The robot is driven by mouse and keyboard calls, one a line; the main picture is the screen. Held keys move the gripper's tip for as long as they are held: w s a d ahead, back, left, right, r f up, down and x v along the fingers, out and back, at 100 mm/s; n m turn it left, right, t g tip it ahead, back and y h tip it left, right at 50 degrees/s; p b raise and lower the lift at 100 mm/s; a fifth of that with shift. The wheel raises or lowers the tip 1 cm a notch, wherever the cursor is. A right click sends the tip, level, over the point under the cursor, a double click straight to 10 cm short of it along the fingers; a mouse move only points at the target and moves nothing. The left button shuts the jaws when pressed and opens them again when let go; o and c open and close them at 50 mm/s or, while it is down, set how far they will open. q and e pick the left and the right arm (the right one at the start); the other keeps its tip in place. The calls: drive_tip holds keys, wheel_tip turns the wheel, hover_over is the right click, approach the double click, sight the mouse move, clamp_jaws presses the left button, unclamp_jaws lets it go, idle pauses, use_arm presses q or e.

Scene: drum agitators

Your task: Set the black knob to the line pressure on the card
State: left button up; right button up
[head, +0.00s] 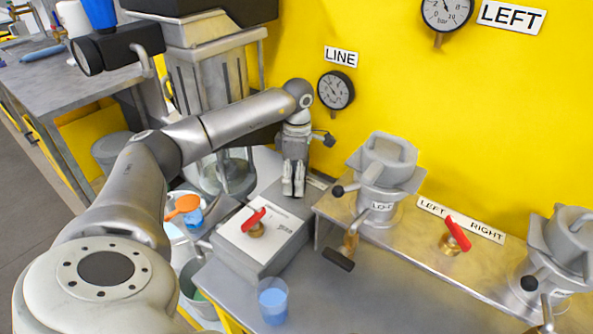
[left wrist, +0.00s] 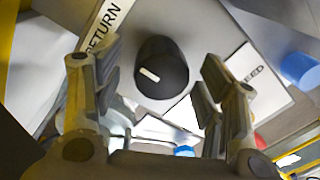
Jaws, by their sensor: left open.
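My left gripper (head: 293,190) points down over the far end of the grey box, below the LINE gauge. In the left wrist view its two fingers (left wrist: 160,95) are apart, with the black knob (left wrist: 162,68) between and beyond them. I cannot tell whether they touch it. In the head view the gripper hides the knob. My right gripper is out of view.
The LINE gauge (head: 336,90) hangs on the yellow wall; its reading is unclear. Another red handle (head: 457,232) is between two grey agitators (head: 385,175). A blue cup (head: 273,300) stands at the box's front.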

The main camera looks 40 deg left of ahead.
use_arm(q)
wheel_tip(320, 180, up, 11)
drive_tip(key=shift+w+a+r, duration=0.15)
drive_tip(key=shift+w+r, duration=0.05)
drive_tip(key=shift+w, duration=0.05)
idle(0.5)
